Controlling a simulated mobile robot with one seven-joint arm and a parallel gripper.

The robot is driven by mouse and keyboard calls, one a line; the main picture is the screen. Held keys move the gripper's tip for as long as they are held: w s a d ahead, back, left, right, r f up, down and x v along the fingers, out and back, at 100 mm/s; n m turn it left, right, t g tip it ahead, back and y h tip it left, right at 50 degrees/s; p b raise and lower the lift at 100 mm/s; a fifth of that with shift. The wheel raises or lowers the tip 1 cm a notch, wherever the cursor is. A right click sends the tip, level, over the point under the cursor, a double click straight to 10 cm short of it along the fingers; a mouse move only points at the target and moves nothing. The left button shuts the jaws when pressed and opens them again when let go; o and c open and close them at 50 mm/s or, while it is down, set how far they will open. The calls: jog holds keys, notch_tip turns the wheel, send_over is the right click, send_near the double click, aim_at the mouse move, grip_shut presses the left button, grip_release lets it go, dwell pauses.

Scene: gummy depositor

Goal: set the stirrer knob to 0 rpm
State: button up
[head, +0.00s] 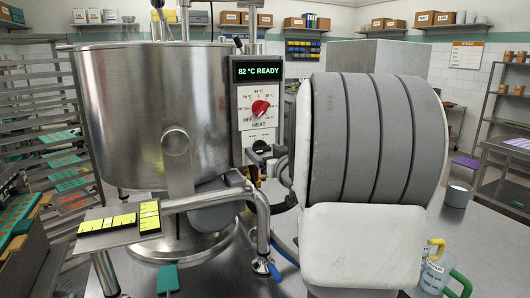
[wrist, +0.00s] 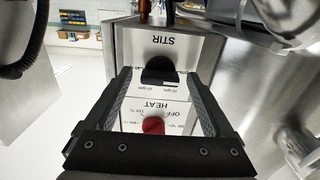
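The stirrer knob (wrist: 160,70) is black and sits on a pale panel marked STIR, which appears upside down in the wrist view. My gripper (wrist: 158,82) is open, with one finger on each side of the knob in the picture. I cannot tell whether the fingers touch it. Which mark the knob points to is not clear. The red heat knob (wrist: 153,126) is on the HEAT panel and shows between the finger bases. In the head view the heat knob (head: 261,108) is plain, but my arm and dark fittings crowd the stir area below it.
A large steel kettle (head: 160,110) stands left of the control box. The display (head: 258,71) reads 82 °C READY. A pipe with a blue-handled valve (head: 262,266) runs in front. Yellow strips lie on a small plate (head: 125,236). Jugs (head: 436,270) stand at the right.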

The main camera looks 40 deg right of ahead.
jog(key=p+v, duration=0.2)
jog(key=v, duration=1.5)
jog(key=shift+s, duration=0.25)
jog(key=shift+d, duration=0.1)
